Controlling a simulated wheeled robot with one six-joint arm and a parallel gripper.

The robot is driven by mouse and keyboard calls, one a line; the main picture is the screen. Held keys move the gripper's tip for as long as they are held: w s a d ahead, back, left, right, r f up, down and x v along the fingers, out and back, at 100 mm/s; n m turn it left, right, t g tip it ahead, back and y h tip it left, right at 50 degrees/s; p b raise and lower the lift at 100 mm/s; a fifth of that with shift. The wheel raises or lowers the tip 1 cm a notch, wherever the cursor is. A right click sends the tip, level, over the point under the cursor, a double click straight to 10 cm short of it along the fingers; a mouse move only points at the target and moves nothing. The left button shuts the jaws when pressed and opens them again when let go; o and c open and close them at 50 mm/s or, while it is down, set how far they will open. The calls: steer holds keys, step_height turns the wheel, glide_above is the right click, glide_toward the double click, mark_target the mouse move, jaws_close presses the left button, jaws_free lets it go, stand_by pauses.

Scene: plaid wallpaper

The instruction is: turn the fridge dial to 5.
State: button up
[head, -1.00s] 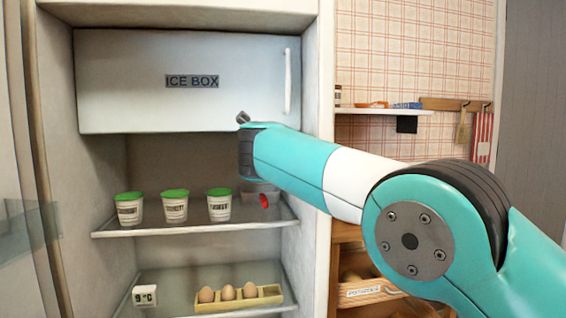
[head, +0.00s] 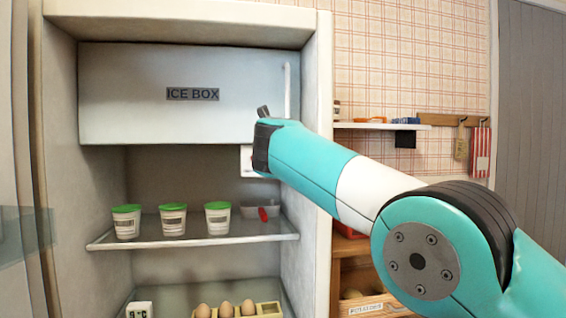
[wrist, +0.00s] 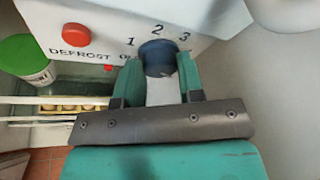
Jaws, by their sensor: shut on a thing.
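The fridge dial (wrist: 158,58) is a dark blue round knob on a white control panel (wrist: 100,15), seen in the wrist view. The numbers 1, 2 and 3 show around it; the other marks are covered or out of view, and I cannot tell where the dial points. My gripper (wrist: 158,70) is shut on the dial, with one teal finger on each side. In the head view a corner of the control panel (head: 247,162) shows beside the end of my arm, under the ice box; the dial and fingers are hidden there.
A red button (wrist: 76,35) sits left of the dial above the word DEFROST. The ice box door (head: 190,115) is closed above. Green-lidded tubs (head: 174,222) and a small red object (head: 263,214) stand on the shelf below. An egg holder (head: 268,309) is lower down. The fridge side wall (head: 318,190) is close on the right.

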steer(key=o, duration=0.9)
steer(key=b+v, duration=0.6)
steer(key=v, duration=1.1)
steer(key=shift+s, duration=0.2)
